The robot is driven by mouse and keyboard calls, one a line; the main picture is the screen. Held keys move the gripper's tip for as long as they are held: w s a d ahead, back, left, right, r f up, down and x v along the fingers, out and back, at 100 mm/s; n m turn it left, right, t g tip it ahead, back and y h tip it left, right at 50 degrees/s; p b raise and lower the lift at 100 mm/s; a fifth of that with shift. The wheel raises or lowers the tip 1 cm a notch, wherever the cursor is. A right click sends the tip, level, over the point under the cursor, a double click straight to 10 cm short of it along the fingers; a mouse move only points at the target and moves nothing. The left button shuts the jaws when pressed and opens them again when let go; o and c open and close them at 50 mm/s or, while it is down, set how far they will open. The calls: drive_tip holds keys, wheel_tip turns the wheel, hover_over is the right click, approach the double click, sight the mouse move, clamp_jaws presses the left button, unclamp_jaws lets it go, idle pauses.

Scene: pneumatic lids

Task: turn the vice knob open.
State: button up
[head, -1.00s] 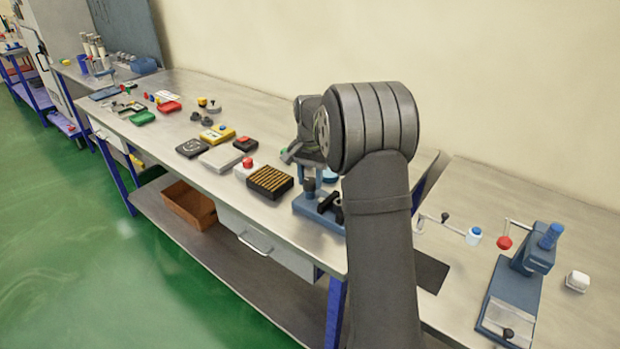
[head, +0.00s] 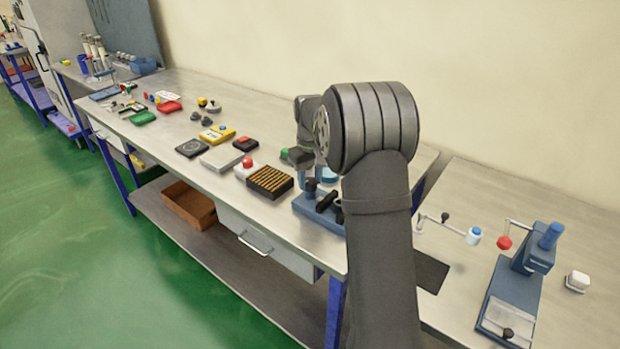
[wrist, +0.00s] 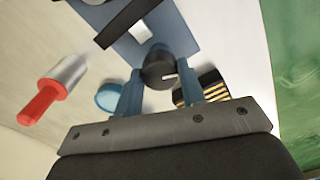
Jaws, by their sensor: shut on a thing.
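The vice has a blue base with black bars. It stands near the front edge of the bench in the head view (head: 310,206) and fills the top of the wrist view (wrist: 172,28). Its round black knob (wrist: 158,68) carries a white mark. In the head view the knob (head: 310,184) is small and partly hidden. My gripper (wrist: 160,84) has two blue fingers, one on each side of the knob, and is shut on it. In the head view my gripper (head: 314,172) points down over the vice, and my arm hides part of it.
A black box with orange-brown stripes (head: 269,181) sits close left of the vice. A red-buttoned box (head: 247,166) is just beyond. A red-and-silver cylinder (wrist: 52,90) shows left in the wrist view. A blue press (head: 520,280) stands on the right bench.

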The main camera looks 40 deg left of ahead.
sight(310, 180)
drive_tip(key=shift+n, duration=2.1)
drive_tip(key=o, duration=1)
wheel_tip(310, 180, up, 18)
drive_tip(key=shift+f, duration=0.25)
drive_tip(key=shift+f, duration=0.15)
wheel_tip(310, 180, down, 17)
drive_tip(key=shift+f, duration=0.1)
